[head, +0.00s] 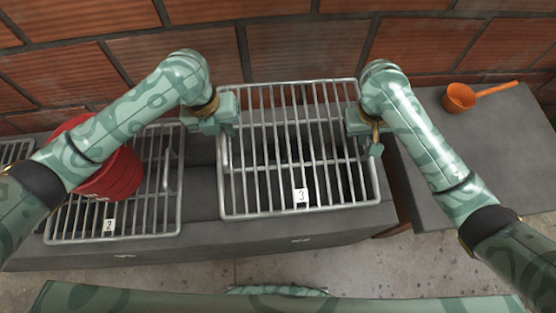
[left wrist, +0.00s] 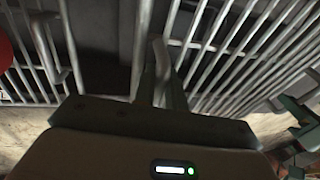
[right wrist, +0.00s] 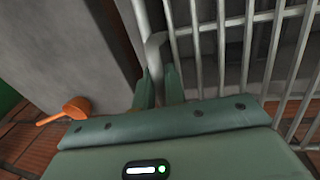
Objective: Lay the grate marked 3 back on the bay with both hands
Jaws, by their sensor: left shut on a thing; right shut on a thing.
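The grate marked 3 (head: 300,212) is a pale metal frame of parallel bars with a white number tag near its front edge. It lies over the dark bay (head: 378,195) in the head view; I cannot tell how far above the rim it is. My left gripper (head: 222,124) is shut on its left handle, which shows between the fingers in the left wrist view (left wrist: 163,65). My right gripper (head: 374,135) is shut on its right handle, seen in the right wrist view (right wrist: 155,55). The bay is partly hidden under the bars.
The grate marked 2 (head: 110,237) lies to the left, with a red bucket (head: 120,175) standing on it, partly behind my left arm. An orange ladle (head: 460,98) rests on the grey block (head: 440,150) at the right. A brick wall (head: 290,45) stands close behind.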

